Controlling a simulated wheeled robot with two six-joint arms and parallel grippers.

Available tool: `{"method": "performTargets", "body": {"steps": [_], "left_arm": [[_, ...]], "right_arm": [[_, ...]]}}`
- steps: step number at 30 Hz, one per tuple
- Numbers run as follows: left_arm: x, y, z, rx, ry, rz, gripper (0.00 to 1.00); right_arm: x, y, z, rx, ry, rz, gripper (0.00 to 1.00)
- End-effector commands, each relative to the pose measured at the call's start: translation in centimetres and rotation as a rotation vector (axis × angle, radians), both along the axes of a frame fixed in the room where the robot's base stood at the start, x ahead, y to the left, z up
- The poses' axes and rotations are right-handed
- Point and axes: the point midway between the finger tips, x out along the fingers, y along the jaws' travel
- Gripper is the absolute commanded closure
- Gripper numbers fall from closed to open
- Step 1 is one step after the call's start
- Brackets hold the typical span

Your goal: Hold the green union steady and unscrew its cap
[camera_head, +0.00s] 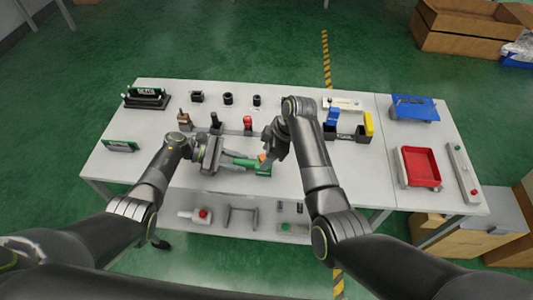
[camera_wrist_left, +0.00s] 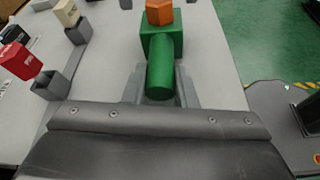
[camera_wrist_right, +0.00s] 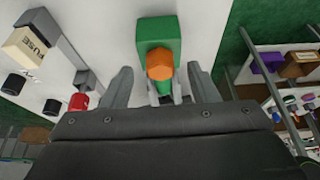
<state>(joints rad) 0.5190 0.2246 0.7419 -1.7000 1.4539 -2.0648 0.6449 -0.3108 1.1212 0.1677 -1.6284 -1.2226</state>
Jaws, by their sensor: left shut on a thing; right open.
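My left gripper (camera_wrist_left: 160,88) is shut on the round green body. My right gripper (camera_wrist_right: 161,82) is open above the union, its fingers on either side of the orange cap (camera_wrist_right: 159,62) as seen from the right wrist. I cannot tell whether they touch it. In the head view my right wrist partly hides the union and cap (camera_head: 262,157).
A red-topped fixture (camera_head: 248,120) and other small fixtures stand behind the union. A holder with blue and yellow blocks (camera_head: 368,123) is to the right, with a red tray (camera_head: 421,167) farther right. The table front left of the union is mostly clear.

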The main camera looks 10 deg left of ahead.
Motion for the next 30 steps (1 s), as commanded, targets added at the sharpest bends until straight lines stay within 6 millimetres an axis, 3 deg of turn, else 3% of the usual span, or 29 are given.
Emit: {"method": "performTargets", "body": {"steps": [13,23,30], "left_arm": [[0.02,-0.01,0.02,0.0,0.0,0.0,1.0],[0.01,-0.01,0.02,0.0,0.0,0.0,1.0],[0.0,-0.01,0.02,-0.001,0.0,0.0,1.0]], "right_arm": [[-0.01,0.35,-0.8,0.0,-0.001,0.001,0.47],[-0.01,0.34,-0.78,0.0,-0.001,0.001,0.91],[0.15,0.32,-0.69,-0.002,-0.001,0.084,0.91]]}}
